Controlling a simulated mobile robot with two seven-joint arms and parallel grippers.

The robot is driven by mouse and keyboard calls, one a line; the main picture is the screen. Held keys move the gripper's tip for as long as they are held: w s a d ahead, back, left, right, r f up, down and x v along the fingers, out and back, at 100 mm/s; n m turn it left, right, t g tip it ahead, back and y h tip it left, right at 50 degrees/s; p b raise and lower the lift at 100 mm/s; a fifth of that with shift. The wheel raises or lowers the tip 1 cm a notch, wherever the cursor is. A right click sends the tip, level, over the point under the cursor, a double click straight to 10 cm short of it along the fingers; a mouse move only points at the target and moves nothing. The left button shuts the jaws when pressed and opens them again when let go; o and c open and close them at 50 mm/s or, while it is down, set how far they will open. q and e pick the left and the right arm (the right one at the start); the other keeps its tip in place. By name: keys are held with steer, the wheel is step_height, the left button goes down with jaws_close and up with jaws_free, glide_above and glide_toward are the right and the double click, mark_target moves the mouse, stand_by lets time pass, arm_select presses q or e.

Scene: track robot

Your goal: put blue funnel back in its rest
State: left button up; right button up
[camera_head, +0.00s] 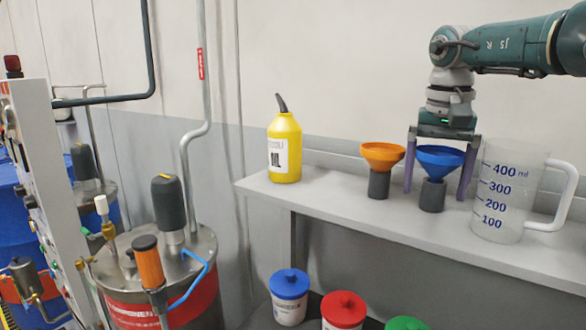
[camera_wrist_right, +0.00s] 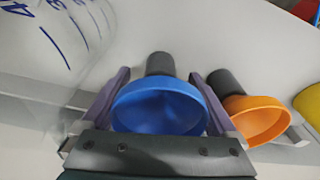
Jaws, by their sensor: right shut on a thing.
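The blue funnel (camera_head: 440,158) is upright over its dark grey cylindrical rest (camera_head: 432,196) on the shelf. Its narrow end meets the top of the rest; I cannot tell if it is fully seated. My right gripper (camera_head: 437,188) points down from above, its two purple-grey fingers on either side of the funnel, shut on it. In the right wrist view the blue funnel (camera_wrist_right: 160,108) lies between the fingers, with the grey rest (camera_wrist_right: 160,64) behind it. My left gripper is not in view.
An orange funnel (camera_head: 382,154) in a similar rest stands just left, close to a finger. A clear measuring jug (camera_head: 508,190) stands close on the right. A yellow oil bottle (camera_head: 284,148) stands farther left on the shelf (camera_head: 330,205). Lidded tubs (camera_head: 289,283) are below.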

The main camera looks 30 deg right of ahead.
steer(key=shift+f+b, duration=0.35)
steer(key=shift+f, duration=0.05)
stand_by(0.4)
steer(key=o, duration=1.1)
steer(key=shift+r, duration=0.1)
